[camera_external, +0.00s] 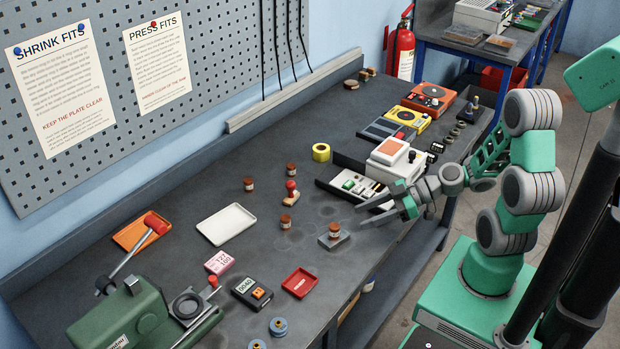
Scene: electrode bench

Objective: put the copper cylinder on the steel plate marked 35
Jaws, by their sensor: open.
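Several small copper-brown cylinders with pale lower bands stand on the dark bench. One copper cylinder (334,230) stands upright on a small grey steel plate (328,243) near the bench's middle front. Another cylinder (286,222) stands to its left, one (249,184) farther back left, and one (291,170) behind. No number on the plate is readable at this size. My gripper (361,216) is open and empty, fingers pointing left, just right of the plate and its cylinder, apart from both as far as I can tell.
A white and grey device with an orange-topped box (391,152) stands close behind my gripper. Bare bench surrounds the plate.

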